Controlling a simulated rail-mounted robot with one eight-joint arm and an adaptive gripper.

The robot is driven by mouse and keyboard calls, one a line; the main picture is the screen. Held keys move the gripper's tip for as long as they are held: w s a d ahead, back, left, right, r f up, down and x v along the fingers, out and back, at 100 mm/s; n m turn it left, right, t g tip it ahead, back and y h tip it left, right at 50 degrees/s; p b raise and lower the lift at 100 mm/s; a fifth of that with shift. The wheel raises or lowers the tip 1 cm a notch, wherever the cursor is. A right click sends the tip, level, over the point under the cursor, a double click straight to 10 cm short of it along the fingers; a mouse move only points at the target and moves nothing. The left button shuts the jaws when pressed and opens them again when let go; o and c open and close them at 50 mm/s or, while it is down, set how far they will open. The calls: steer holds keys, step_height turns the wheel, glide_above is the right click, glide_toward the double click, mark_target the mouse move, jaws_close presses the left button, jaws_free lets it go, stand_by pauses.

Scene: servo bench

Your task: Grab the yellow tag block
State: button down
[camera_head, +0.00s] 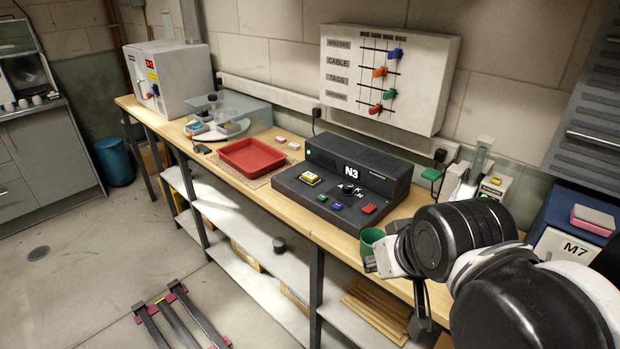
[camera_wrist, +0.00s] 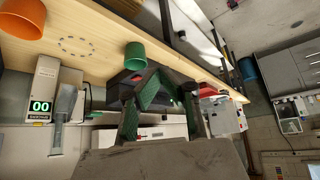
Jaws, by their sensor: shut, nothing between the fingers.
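A small yellow block (camera_head: 311,178) sits on the front left of the dark console (camera_head: 375,163) labelled N3, in the head view. I cannot tell whether it lies loose or is set into a recess. My gripper (camera_wrist: 160,76) shows in the wrist view with its green-padded fingers brought together and nothing between them. The fingers cover part of the console behind them. I cannot make out the yellow block in the wrist view. In the head view my arm is at the lower right, well apart from the yellow block.
A green cup (camera_head: 371,241) stands at the bench's front edge, near my arm. Blue and red pieces sit on the console front. A red tray (camera_head: 252,155) lies left of the console. A wall panel (camera_head: 390,75) hangs behind. An orange cup (camera_wrist: 18,18) shows in the wrist view.

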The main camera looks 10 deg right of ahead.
stand_by(0.3)
steer(key=c, duration=1)
jaws_free()
steer(key=shift+o, duration=0.2)
